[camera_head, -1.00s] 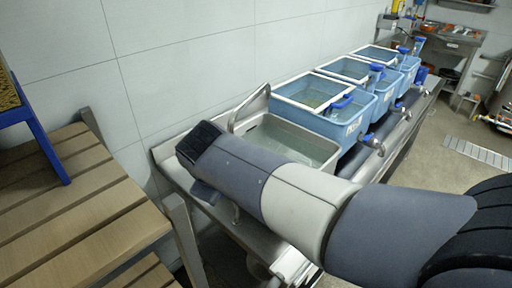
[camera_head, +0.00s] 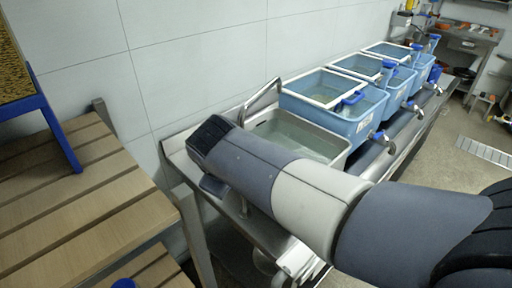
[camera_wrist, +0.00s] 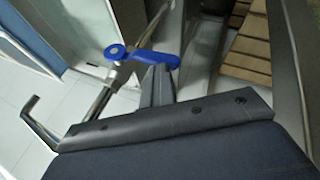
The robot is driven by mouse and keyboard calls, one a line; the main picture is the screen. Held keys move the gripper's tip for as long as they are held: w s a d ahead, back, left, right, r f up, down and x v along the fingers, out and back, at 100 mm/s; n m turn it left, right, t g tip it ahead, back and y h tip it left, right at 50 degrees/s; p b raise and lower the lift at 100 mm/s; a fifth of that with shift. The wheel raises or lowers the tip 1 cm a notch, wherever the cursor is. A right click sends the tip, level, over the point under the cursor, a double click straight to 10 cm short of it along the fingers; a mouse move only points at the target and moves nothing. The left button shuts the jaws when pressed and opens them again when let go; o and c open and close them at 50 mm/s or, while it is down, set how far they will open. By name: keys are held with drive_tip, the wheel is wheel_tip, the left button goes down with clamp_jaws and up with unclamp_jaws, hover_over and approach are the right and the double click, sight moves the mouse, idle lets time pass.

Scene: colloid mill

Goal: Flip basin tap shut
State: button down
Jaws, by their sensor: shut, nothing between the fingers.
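In the wrist view a blue lever handle (camera_wrist: 143,57) sits on a metal tap pipe, its round hub to the left and its arm reaching right. My gripper (camera_wrist: 158,72) is shut and empty, with its fingertips at the lever's right part. They look close to or against it; contact is unclear. In the head view my gripper (camera_head: 208,150) is at the left end of the steel basin (camera_head: 345,155). My arm hides the tap lever there.
A bent metal pipe (camera_head: 262,98) rises behind the basin. Several blue tubs (camera_head: 360,127) with blue-handled taps line the bench to the right. A wooden slatted rack (camera_head: 100,195) stands left. The tiled wall is close behind.

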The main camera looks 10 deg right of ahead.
drive_tip(key=s+a+r+p, duration=0.2)
drive_tip(key=s+a+r, duration=0.2)
drive_tip(key=s+r, duration=0.3)
drive_tip(key=shift+v, duration=0.9)
drive_tip(key=shift+w+a, duration=0.1)
drive_tip(key=shift+w, duration=0.15)
